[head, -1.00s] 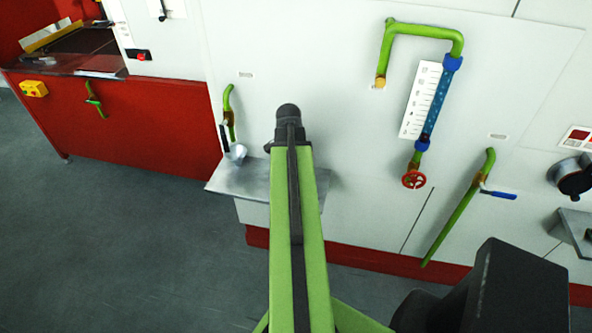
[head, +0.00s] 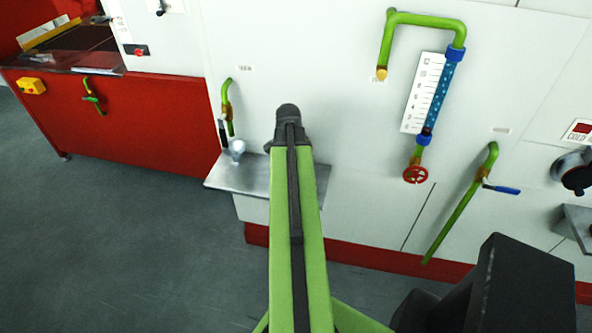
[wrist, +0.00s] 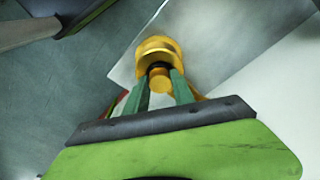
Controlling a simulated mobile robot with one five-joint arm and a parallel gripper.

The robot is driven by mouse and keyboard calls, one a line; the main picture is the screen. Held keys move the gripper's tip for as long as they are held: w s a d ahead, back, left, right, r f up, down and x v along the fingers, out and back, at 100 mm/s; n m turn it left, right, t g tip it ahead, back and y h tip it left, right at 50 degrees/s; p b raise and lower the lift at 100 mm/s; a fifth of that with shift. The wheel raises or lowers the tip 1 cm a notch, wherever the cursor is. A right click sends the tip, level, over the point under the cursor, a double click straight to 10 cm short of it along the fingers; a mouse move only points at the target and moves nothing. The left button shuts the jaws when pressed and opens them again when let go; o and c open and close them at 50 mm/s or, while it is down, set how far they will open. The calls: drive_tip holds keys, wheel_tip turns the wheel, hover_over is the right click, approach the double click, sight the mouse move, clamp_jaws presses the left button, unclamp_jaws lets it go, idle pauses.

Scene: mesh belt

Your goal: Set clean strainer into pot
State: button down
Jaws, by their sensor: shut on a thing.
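In the wrist view, my gripper (wrist: 160,90) has its green fingers shut on a yellow, rounded, cup-like thing (wrist: 157,48) with a dark band. I cannot tell for sure that this is the strainer. It is seen against the grey metal shelf; whether it touches the shelf is unclear. In the head view my own arm hides the gripper and what it holds. A small, pale, shiny vessel (head: 238,147), possibly the pot, is at the back left of the shelf, below a green tap.
The metal shelf (head: 225,182) juts from the white wall panel (head: 350,160). A green tap pipe with brass fitting (head: 227,108) hangs over its left part. A red cabinet (head: 150,130) stands left. Grey floor (head: 140,240) is open in front.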

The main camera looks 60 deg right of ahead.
drive_tip(key=shift+f, duration=0.2)
drive_tip(key=c, duration=1)
unclamp_jaws()
drive_tip(key=shift+r, duration=0.1)
wheel_tip(320, 180, up, 17)
drive_tip(key=a+p, duration=0.2)
drive_tip(key=p, duration=1.5)
drive_tip(key=shift+w+r, duration=0.2)
drive_tip(key=shift+w, duration=0.05)
drive_tip(key=shift+f, duration=0.1)
